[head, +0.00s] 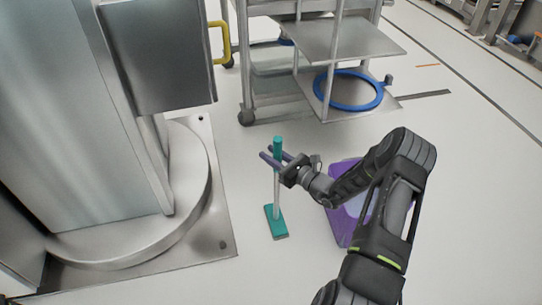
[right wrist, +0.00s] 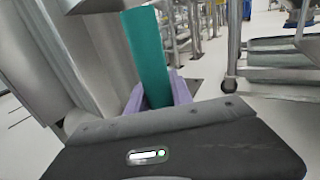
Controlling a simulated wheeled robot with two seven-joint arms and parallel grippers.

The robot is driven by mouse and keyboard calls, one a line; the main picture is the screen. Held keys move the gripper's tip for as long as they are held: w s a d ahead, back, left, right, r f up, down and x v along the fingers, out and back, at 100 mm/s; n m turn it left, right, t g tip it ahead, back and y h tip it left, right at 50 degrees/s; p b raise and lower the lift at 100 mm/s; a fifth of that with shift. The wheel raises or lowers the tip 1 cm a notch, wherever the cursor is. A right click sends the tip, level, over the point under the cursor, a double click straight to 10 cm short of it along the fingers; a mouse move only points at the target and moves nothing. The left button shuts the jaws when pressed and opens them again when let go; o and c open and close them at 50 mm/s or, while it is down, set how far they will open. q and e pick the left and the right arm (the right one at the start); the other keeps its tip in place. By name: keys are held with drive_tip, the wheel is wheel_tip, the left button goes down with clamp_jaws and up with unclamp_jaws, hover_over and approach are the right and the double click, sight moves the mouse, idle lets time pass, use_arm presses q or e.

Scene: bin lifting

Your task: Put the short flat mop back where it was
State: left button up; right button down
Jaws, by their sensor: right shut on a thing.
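The short flat mop (head: 276,222) stands upright on the white floor in the head view, with a flat teal head, a thin pale pole and a teal grip at the top. My right gripper (head: 272,159) is shut on the mop's pole, just under or at the teal grip. In the right wrist view the teal grip (right wrist: 147,58) rises between the purple fingers (right wrist: 160,92). The mop head looks to be on or very near the floor; I cannot tell if it touches. My left gripper is not in view.
A steel machine with a round base (head: 190,185) on a floor plate stands at the left. A wheeled steel rack (head: 335,40) with a blue ring (head: 348,90) is behind. A purple bin (head: 340,222) sits right of the mop, partly behind my arm.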

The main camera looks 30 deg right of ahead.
drive_tip(key=c, duration=1.1)
unclamp_jaws()
drive_tip(key=shift+f, duration=0.15)
drive_tip(key=p+v, duration=0.4)
drive_tip(key=v, duration=0.8)
